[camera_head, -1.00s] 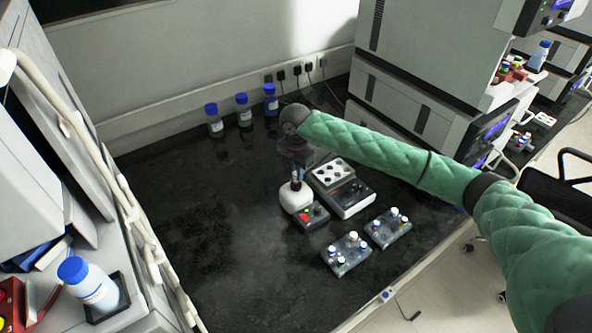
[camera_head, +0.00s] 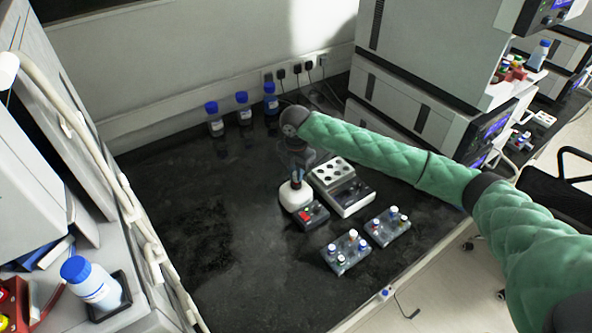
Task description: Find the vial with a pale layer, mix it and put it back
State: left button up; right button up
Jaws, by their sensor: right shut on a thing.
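My right gripper (camera_head: 297,178) points down from the green-sleeved arm, over the white mixer (camera_head: 295,197) with a dark front panel and a red patch. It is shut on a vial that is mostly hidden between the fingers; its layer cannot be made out. The vial's lower end is at the mixer's top, and I cannot tell if they touch. Two clear racks hold small capped vials: the front-left rack (camera_head: 346,256) and the right rack (camera_head: 389,228). My left gripper is not in view.
A grey block device with round wells (camera_head: 344,187) stands just right of the mixer. Several blue-capped bottles (camera_head: 244,112) stand at the back wall. Large instruments (camera_head: 420,110) fill the back right. The dark bench is clear at left and front.

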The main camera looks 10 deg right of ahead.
jog(key=shift+f+p, duration=0.3)
jog(key=shift+f, duration=0.55)
dwell(2.6)
